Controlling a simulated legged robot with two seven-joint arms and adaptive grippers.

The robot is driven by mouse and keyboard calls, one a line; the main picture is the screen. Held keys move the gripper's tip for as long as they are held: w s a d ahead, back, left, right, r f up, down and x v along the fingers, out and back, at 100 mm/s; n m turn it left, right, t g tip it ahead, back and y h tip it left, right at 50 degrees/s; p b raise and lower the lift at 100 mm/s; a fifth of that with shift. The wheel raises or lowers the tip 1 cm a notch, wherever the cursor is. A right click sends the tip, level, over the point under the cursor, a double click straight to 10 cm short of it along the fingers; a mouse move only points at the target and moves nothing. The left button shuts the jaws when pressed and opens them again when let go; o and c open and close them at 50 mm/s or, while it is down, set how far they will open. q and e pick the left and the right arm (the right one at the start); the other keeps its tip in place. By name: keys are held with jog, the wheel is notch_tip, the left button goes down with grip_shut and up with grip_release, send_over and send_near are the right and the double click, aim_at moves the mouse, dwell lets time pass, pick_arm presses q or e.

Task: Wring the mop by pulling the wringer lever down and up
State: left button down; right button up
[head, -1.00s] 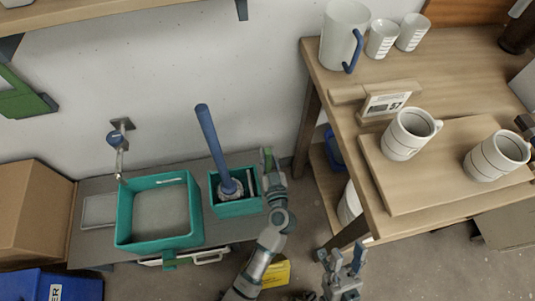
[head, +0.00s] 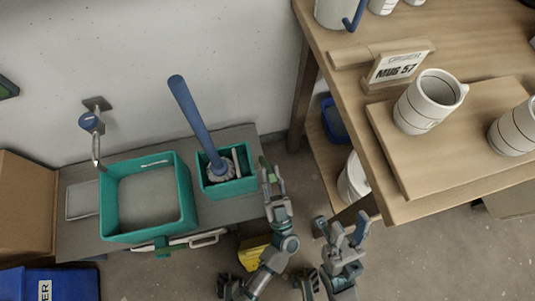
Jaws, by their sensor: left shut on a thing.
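A mop with a blue handle (head: 193,115) leans up to the left, its pale head (head: 220,170) down in the small teal wringer bucket (head: 229,187). My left gripper (head: 270,175) is just right of that bucket, shut on the wringer lever (head: 271,173). Only a small green part of the lever shows between the fingers; the rest is hidden. My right gripper (head: 342,228) is open and empty, lower right of the left one, below the wooden table's near leg.
A larger teal basin (head: 189,205) stands left of the bucket on a grey bench, under a wall tap (head: 90,123). The wooden table (head: 392,208) with mugs (head: 429,101) is at right. A yellow object (head: 252,250) is on the floor.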

pick_arm(q)
jog(key=shift+s+d+f+t, duration=0.15)
jog(key=shift+s+f+t, duration=0.15)
jog(key=shift+s+f, duration=0.25)
jog(key=shift+r, duration=0.1)
jog(key=c, duration=1)
grip_release()
jog(key=v, duration=1.2)
jog(key=shift+d, duration=0.1)
